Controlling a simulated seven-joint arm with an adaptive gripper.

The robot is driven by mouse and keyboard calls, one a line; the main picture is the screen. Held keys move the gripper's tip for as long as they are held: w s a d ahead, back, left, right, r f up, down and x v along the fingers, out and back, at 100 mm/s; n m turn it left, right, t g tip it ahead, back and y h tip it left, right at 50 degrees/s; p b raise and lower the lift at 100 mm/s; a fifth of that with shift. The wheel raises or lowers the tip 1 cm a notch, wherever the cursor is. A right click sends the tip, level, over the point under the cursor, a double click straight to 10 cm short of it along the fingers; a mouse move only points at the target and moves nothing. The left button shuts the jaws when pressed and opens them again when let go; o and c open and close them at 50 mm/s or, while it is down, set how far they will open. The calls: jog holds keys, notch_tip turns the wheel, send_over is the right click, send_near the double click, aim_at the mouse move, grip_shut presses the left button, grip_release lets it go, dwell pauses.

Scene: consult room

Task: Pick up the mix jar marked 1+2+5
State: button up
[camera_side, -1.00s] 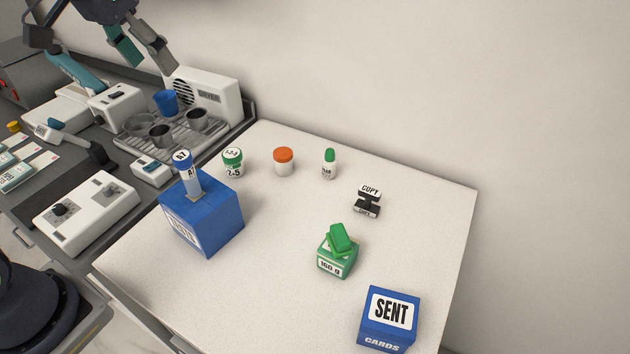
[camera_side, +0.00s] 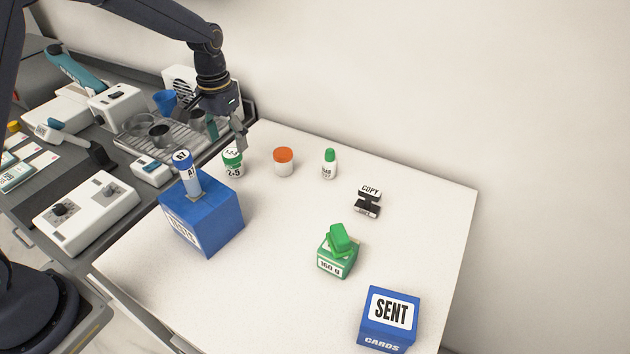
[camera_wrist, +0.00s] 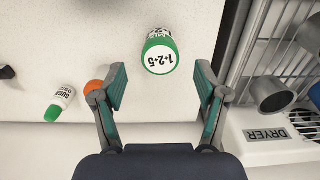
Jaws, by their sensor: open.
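The mix jar (camera_side: 233,168) has a green lid and a white label with dark print. It stands upright on the white table, near its back left. In the wrist view the jar (camera_wrist: 159,55) shows its lid top marked 1-2-5. My gripper (camera_side: 226,138) is open and empty, with one finger close to the jar lid in the side view. In the wrist view my gripper (camera_wrist: 160,85) has its two teal fingers spread apart, and the jar lies ahead between their tips, slightly beyond them. I cannot tell whether a finger touches it.
To the right stand an orange-lidded jar (camera_side: 283,162) and a green-capped bottle (camera_side: 329,163). A blue box (camera_side: 213,222) holding a blue-capped tube (camera_side: 188,172) stands in front. A dryer (camera_wrist: 267,133) and rack with metal cups are beside the table.

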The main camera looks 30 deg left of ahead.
aim_at(231, 153)
notch_tip(231, 153, down, 7)
jog(key=shift+w+f, duration=0.1)
jog(key=shift+w, duration=0.05)
jog(key=c, duration=1.2)
